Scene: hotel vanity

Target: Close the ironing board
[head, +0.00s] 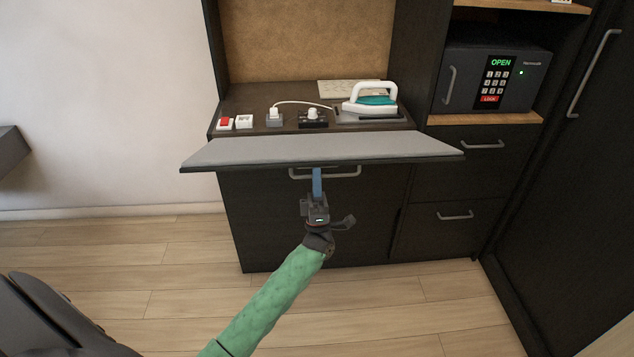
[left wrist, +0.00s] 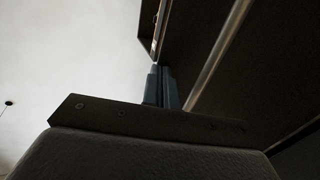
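The ironing board (head: 320,149) is a flat grey board with a dark edge. It juts out level from the dark cabinet, just below the counter. A silver bar handle (head: 345,176) shows below the board's front edge, and a silver bar also shows in the left wrist view (left wrist: 217,52). My left gripper (head: 317,172) is under the middle of the front edge, its blue fingers upright in front of the handle. In the left wrist view the fingers (left wrist: 160,88) stand close together, with nothing seen between them. Whether they touch the board is unclear. My right gripper is not in view.
A white and teal iron (head: 372,101) stands on the counter behind the board, beside sockets and a plug (head: 274,116). A safe (head: 494,80) and drawers (head: 456,177) are at the right. The wooden floor in front is clear.

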